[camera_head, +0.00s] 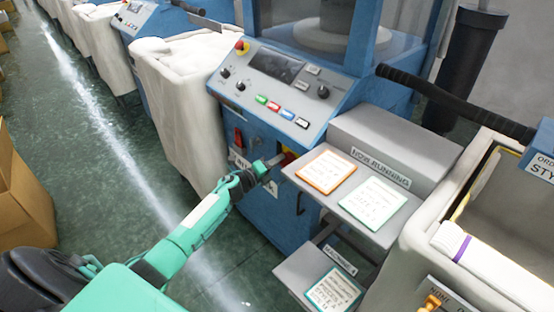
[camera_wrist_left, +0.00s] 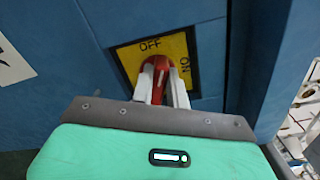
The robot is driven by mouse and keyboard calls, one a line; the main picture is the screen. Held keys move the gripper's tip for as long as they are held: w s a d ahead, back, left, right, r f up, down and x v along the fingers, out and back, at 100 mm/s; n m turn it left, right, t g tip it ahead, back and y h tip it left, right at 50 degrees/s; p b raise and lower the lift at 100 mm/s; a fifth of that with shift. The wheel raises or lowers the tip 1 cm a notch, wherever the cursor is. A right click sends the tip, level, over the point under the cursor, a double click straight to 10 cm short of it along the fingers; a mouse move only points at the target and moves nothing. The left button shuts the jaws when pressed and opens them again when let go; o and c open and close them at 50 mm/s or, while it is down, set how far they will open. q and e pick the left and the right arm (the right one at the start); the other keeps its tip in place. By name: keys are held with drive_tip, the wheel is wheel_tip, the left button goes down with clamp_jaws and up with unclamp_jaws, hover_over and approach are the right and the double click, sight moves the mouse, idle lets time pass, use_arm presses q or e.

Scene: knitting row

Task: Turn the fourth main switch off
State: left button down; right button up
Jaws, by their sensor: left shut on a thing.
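The main switch is a red handle (camera_wrist_left: 160,66) on a yellow plate (camera_wrist_left: 180,47) marked OFF and ON, on a blue machine side. In the left wrist view the handle's top lies just under the word OFF; its exact angle is partly hidden by my fingers. My left gripper (camera_wrist_left: 161,88) is shut on the handle, one finger on each side. In the head view my left gripper (camera_head: 272,162) reaches the blue cabinet below the control panel, and a bit of the yellow plate (camera_head: 289,157) shows beside it. My right gripper is not in view.
A control panel (camera_head: 275,85) with several buttons is above. A grey shelf (camera_head: 330,195) with cards juts out right of my gripper. A white fabric bin (camera_head: 175,100) stands to the left. A cardboard box (camera_head: 22,195) is at far left. The green floor between is clear.

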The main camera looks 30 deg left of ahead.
use_arm(q)
drive_tip(key=shift+a+f+n+p, duration=0.1)
drive_tip(key=shift+n+p, duration=0.15)
drive_tip(key=shift+n, duration=0.6)
drive_tip(key=shift+d+f+n+p, duration=0.1)
drive_tip(key=shift+f+n+p, duration=0.1)
drive_tip(key=shift+n, duration=0.7)
drive_tip(key=shift+a+f+n+p, duration=0.1)
drive_tip(key=shift+n+p, duration=0.15)
drive_tip(key=shift+n, duration=0.6)
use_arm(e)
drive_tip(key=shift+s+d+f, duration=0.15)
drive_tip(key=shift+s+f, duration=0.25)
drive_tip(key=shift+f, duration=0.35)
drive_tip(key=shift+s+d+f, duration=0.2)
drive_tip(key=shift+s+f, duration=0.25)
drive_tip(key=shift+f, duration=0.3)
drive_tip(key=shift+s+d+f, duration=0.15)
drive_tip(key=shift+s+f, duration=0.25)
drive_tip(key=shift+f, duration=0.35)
use_arm(q)
drive_tip(key=c, duration=1.4)
unclamp_jaws()
